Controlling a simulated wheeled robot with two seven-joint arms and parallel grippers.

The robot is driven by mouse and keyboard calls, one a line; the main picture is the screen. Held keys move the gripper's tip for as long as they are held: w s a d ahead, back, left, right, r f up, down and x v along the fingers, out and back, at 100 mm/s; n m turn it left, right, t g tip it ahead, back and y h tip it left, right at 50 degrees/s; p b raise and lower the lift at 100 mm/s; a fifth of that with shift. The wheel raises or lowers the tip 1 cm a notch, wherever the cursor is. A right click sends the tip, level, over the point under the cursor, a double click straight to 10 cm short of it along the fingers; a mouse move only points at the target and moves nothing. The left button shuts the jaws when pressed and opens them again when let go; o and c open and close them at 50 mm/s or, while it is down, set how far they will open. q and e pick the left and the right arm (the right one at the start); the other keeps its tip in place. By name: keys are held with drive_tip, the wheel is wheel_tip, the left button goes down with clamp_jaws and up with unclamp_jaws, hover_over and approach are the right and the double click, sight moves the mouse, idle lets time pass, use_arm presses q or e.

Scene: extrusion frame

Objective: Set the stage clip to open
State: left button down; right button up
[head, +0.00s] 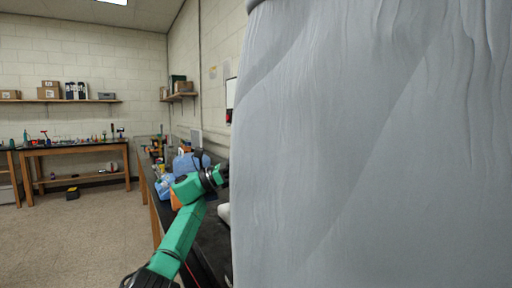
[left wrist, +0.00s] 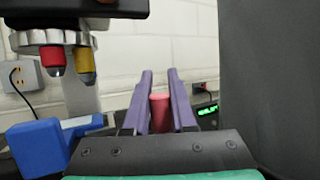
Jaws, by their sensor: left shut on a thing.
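In the left wrist view my left gripper (left wrist: 160,74) has its two purple fingers closed around a small pinkish-red cylindrical piece (left wrist: 160,110). I cannot tell whether this piece belongs to the stage clip. No stage clip can be made out clearly in either view. A dark device with a metal turret (left wrist: 50,37) hangs at the upper left of that view, with a red and a yellow lens barrel, apart from the fingers. In the head view my green left arm reaches over the dark bench, and its fingers are hidden behind a large grey surface. My right gripper is not in view.
The wrinkled grey surface (head: 370,150) blocks the right half of the head view. A dark grey panel (left wrist: 270,80) stands close right of the fingers, and a blue object (left wrist: 38,147) lies left. A green-lit display (left wrist: 208,110) is behind. Open floor (head: 85,230) lies left of the bench.

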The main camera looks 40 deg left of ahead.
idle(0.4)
use_arm(q)
drive_tip(key=c, duration=0.7)
unclamp_jaws()
drive_tip(key=shift+c, duration=0.2)
drive_tip(key=shift+s, duration=0.1)
drive_tip(key=b+v, duration=0.1)
drive_tip(key=v, duration=1.3)
drive_tip(key=shift+a+f+b, duration=0.2)
drive_tip(key=shift+a+b, duration=0.05)
drive_tip(key=shift+b, duration=0.1)
